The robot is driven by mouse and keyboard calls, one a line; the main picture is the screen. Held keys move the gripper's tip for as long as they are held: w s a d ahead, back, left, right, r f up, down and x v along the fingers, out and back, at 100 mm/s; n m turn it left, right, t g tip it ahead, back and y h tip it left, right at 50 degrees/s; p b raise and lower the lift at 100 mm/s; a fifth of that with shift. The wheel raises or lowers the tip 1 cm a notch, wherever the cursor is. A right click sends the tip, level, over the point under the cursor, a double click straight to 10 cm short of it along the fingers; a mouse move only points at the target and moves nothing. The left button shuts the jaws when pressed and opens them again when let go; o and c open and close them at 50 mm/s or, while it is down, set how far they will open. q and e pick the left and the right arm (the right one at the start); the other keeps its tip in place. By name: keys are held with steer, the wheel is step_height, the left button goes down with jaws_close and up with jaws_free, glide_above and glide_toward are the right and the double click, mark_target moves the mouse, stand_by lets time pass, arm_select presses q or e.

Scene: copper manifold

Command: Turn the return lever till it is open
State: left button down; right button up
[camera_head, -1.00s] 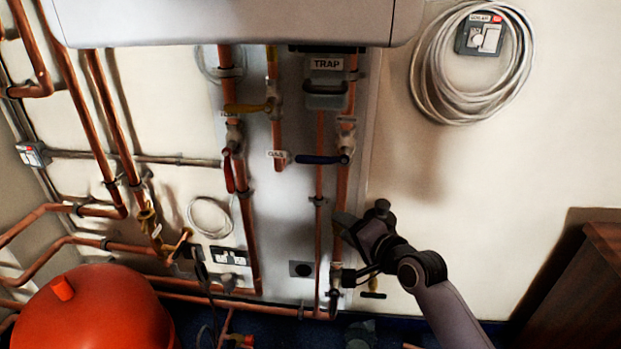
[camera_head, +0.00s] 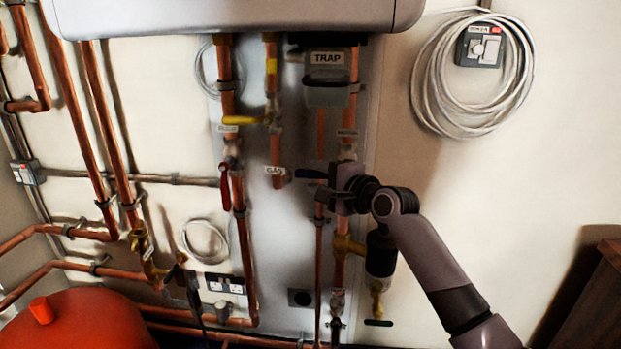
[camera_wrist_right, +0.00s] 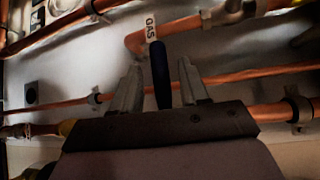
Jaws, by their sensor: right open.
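The return lever is a dark blue handle (camera_head: 309,173) on the right copper pipe below the trap. It lies roughly horizontal, sticking out to the left across the pipe's line. My right gripper (camera_head: 324,190) is at the lever from the right and hides its pivot end in the head view. In the right wrist view the blue lever (camera_wrist_right: 160,76) stands between the two fingers of my right gripper (camera_wrist_right: 160,92), which are open with gaps on both sides. My left gripper is not in view.
A red lever (camera_head: 224,188) hangs on the left pipe, and a yellow gas lever (camera_head: 242,120) sits above it. The grey trap (camera_head: 327,92) is just above the blue lever. A coiled white cable (camera_head: 428,75) hangs at the upper right.

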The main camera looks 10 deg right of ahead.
steer(key=shift+b+x, duration=0.4)
steer(key=shift+x, duration=0.95)
jaws_close()
